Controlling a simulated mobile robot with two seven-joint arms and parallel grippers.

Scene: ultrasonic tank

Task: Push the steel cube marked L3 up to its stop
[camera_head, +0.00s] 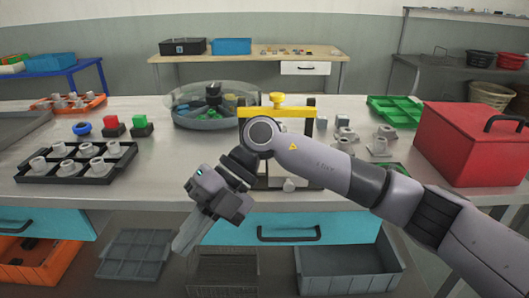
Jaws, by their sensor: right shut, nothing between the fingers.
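Several small grey metal pieces (343,121) sit on the table right of a yellow and black frame (309,128). At this size I cannot read an L3 marking on any of them, so I cannot tell which is the cube. I cannot make out its stop; my right arm covers part of the table by the frame. My right gripper (184,245) is shut and empty. It points down and to the left, in front of the table's front edge and over the light blue drawer area. My left gripper is not in view.
A black tray of grey fittings (20,177), red and green button boxes (111,127) and a round clear tank (176,117) stand on the left and middle. A red toolbox (465,150) and a green tray (385,104) stand right.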

